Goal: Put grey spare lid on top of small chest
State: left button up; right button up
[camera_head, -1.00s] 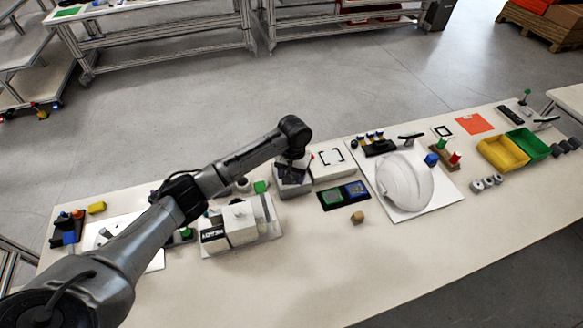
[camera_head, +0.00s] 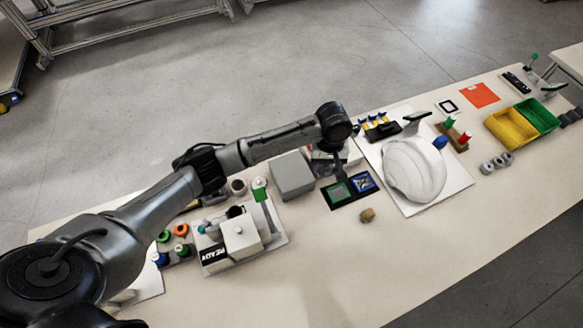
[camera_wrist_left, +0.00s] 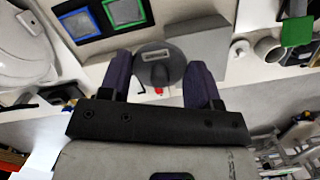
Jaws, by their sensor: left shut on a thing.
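My left gripper (camera_head: 328,164) is above the table, just right of a plain grey box (camera_head: 292,174). In the left wrist view, its two dark fingers (camera_wrist_left: 159,64) close on the sides of a round grey piece with a dark knob and a pale rectangular mark, which looks like the grey spare lid (camera_wrist_left: 173,57). The grey box also shows beside the lid in that view (camera_wrist_left: 205,48). I cannot tell for sure which box is the small chest; the grey box fits. The arm and gripper hide most of the lid in the head view. My right gripper is not in view.
Green and blue framed panels (camera_head: 350,190) lie close to my left gripper. A white helmet shell (camera_head: 414,170) stands on a white board at right. A white block with a READY label (camera_head: 241,238) is at left.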

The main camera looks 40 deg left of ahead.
pick_arm(q)
jog(key=b, duration=0.1)
send_over(291, 171)
notch_tip(291, 171, down, 7)
jog(key=shift+w+r, duration=0.1)
jog(key=shift+r, duration=0.05)
jog(key=shift+a+f+b, duration=0.1)
jog(key=shift+f+b, duration=0.3)
jog(key=shift+f, duration=1.65)
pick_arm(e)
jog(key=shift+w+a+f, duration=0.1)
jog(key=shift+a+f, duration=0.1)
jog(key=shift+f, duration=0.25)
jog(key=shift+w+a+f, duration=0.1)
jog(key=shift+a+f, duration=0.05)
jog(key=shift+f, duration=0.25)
pick_arm(q)
jog(key=o, duration=0.4)
jog(key=shift+f, duration=0.1)
jog(key=o, duration=0.5)
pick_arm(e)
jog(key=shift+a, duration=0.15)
pick_arm(q)
notch_tip(291, 171, up, 12)
jog(key=w+a+p, duration=0.1)
jog(key=shift+p, duration=0.35)
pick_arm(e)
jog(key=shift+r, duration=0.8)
